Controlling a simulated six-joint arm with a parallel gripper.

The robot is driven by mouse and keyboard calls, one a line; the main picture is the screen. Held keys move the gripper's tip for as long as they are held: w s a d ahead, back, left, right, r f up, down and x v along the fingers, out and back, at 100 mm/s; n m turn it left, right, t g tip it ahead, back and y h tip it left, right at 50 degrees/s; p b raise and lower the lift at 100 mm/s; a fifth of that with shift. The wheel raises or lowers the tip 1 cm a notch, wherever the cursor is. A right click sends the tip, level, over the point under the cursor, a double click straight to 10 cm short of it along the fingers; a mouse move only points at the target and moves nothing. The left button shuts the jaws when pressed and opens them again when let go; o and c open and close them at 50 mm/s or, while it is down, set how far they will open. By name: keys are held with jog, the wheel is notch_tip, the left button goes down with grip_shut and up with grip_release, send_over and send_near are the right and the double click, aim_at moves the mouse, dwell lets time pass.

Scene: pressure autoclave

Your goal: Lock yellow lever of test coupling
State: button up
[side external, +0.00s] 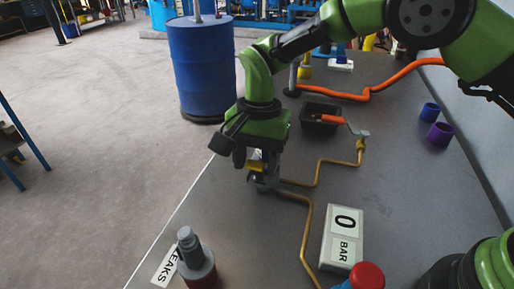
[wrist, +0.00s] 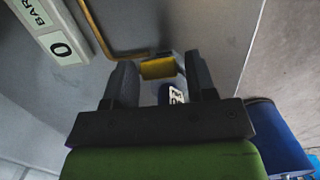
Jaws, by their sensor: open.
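The yellow lever (wrist: 158,68) of the test coupling shows in the wrist view between my two finger tips, with the pipe ending close beside it. My gripper (wrist: 160,70) is open, one finger on each side of the lever; I cannot tell if either finger touches it. In the side view my gripper (side external: 258,168) points down over the coupling (side external: 266,183) at the end of the brass pipe, and a bit of the yellow lever (side external: 255,164) shows. The gripper hides most of the coupling there. A blue part with a white label (wrist: 175,95) shows between the fingers.
A "0 BAR" display (side external: 342,238) lies right of the brass pipe (side external: 307,225). A grey cylinder (side external: 196,262) and a red knob (side external: 367,276) stand in front. A red-handled valve (side external: 330,119), black box (side external: 318,125) and orange hose (side external: 350,97) are behind. The bench's left edge is close.

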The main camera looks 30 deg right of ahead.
aim_at(257, 161)
notch_tip(257, 161, up, 10)
jog(key=shift+w+d+f, duration=0.2)
jog(key=shift+w+d, duration=0.2)
jog(key=shift+d, duration=0.05)
jog(key=shift+s+a+r+t+h, duration=0.1)
jog(key=shift+s+a+t+h, duration=0.35)
jog(key=shift+a+t+h, duration=0.05)
notch_tip(257, 161, down, 10)
dwell(0.3)
jog(key=shift+w+d, duration=0.1)
grip_shut()
